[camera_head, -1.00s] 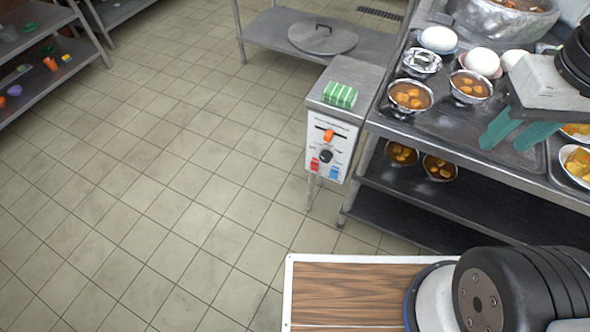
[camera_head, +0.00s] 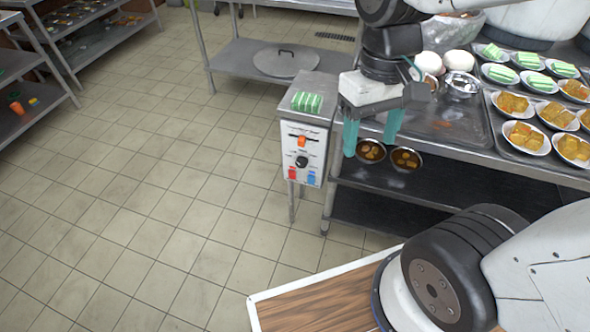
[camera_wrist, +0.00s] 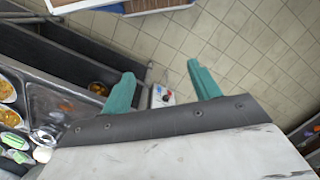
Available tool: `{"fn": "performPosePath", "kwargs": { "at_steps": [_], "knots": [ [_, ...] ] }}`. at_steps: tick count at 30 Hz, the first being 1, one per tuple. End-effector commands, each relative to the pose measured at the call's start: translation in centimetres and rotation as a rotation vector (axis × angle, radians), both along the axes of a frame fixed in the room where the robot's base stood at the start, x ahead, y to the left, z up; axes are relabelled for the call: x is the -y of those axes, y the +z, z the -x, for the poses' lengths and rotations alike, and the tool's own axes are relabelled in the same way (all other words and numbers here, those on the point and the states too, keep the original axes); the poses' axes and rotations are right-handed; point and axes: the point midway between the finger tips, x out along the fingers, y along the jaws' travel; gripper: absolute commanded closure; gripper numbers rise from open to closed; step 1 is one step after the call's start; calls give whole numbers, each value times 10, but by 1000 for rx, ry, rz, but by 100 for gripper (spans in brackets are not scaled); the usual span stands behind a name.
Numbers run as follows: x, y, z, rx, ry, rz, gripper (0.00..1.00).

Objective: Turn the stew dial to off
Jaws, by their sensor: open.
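The control box (camera_head: 303,150) stands at the left end of the steel counter, with a white front panel. The panel carries an orange control (camera_head: 302,140) at the top, a black round dial (camera_head: 302,161) in the middle, and red and blue parts at the bottom. Which control is the stew dial I cannot tell, as the lettering is too small. My gripper (camera_head: 372,138) is open and empty, its two teal fingers pointing down, to the right of the panel and apart from it. In the wrist view the panel (camera_wrist: 162,96) shows small between the fingers (camera_wrist: 162,85).
Bowls of stew (camera_head: 405,159) sit on the shelf behind my fingers. The counter (camera_head: 455,128) holds several plates of food. The tiled floor (camera_head: 170,190) left of the box is clear.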

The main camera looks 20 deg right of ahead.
Motion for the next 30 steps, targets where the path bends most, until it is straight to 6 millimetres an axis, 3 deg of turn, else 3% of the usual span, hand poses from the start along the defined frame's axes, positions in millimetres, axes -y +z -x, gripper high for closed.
{"fn": "performPosePath", "kwargs": {
  "at_steps": [8,14,20,24,30],
  "knots": [
    [-57,-78,-68,-104,10,-62,38],
    [-103,-154,-120,-82,-44,-100,38],
    [-143,-249,-164,-7,-139,-108,38],
    [-161,-323,-190,84,-221,-88,38],
    [-166,-431,-217,271,-347,-14,38]
  ]
}}
